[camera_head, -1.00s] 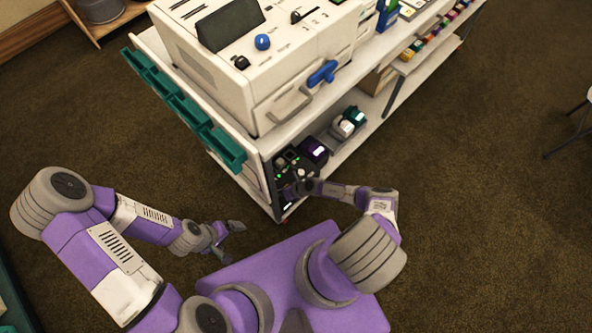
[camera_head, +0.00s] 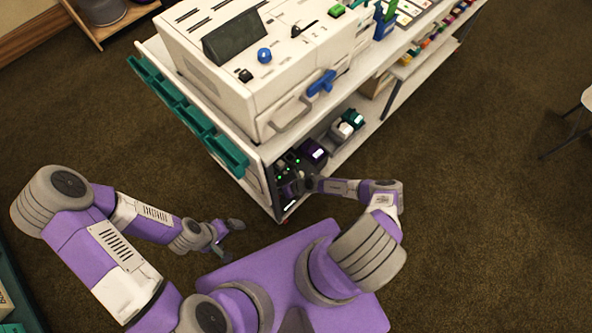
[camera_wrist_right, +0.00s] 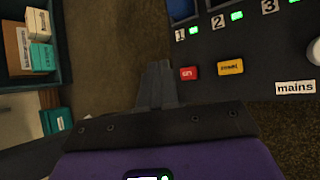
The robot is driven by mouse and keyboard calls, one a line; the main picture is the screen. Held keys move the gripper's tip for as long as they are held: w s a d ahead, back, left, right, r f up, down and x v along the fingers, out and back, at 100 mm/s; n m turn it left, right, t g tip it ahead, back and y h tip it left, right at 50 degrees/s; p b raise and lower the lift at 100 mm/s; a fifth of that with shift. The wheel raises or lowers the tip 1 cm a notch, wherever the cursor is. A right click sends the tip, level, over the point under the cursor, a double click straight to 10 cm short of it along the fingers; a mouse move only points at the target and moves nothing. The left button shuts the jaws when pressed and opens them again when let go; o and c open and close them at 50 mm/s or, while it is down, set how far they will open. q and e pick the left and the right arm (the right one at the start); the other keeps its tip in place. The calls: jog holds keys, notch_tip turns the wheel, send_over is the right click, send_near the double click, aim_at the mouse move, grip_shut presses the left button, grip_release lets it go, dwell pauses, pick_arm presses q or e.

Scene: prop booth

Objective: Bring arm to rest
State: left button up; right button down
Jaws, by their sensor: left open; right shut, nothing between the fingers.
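My left arm comes in from the left in the head view. Its gripper (camera_head: 229,239) is open and empty above the dark carpet, left of the cart's near corner. My right arm reaches toward the cart's lower shelf. The right gripper is hard to make out in the head view, by a black device (camera_head: 286,166) with green lights. In the right wrist view the right gripper (camera_wrist_right: 158,72) is shut with nothing between its fingers. A black panel (camera_wrist_right: 250,55) with a red button (camera_wrist_right: 189,73), a yellow button (camera_wrist_right: 230,67) and a "mains" label lies beyond it to the right.
A white cart (camera_head: 238,180) carries a large cream machine (camera_head: 225,83) with a blue handle (camera_head: 321,83). Teal bins (camera_head: 190,112) hang on its left side. Boxed items (camera_wrist_right: 39,40) stand on a shelf in the wrist view.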

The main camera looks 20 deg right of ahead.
jog(key=shift+r, duration=0.55)
